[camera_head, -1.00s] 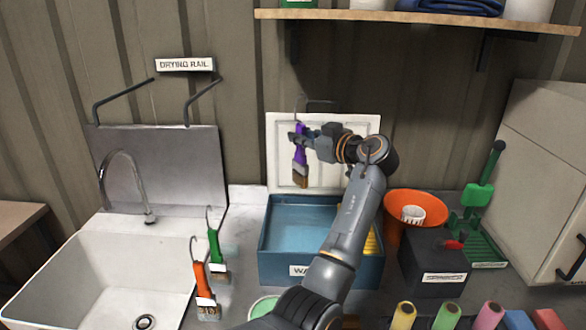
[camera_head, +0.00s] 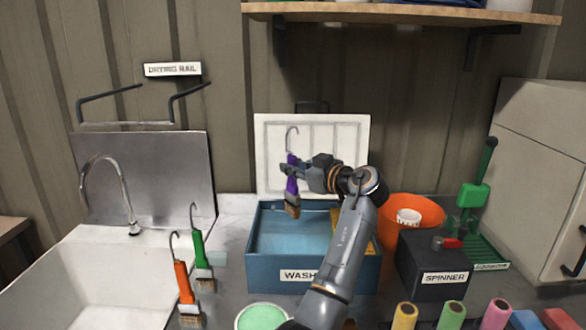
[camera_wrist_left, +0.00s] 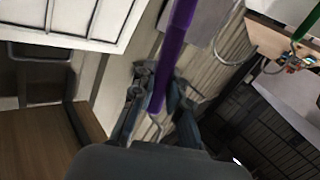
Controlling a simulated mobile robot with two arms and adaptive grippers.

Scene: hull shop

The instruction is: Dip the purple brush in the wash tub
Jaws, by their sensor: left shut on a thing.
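The purple brush (camera_head: 292,186) hangs bristles down in my left gripper (camera_head: 287,170), which is shut on its handle. Its wire hook points up, and its tan bristles are over the left part of the wash tub, at about its rim in the picture. I cannot tell whether they touch the liquid. In the left wrist view the purple handle (camera_wrist_left: 173,50) runs between the fingers (camera_wrist_left: 158,92). The blue wash tub (camera_head: 262,274) holds blue liquid, and its white lid (camera_head: 345,150) stands open behind. My right gripper is not in view.
An orange brush (camera_head: 183,282) and a green brush (camera_head: 201,252) stand left of the tub, beside the sink (camera_head: 100,285). A dark spinner box (camera_head: 425,262) and an orange bucket (camera_head: 428,208) are on the right. A pot of green paint (camera_head: 262,318) is in front.

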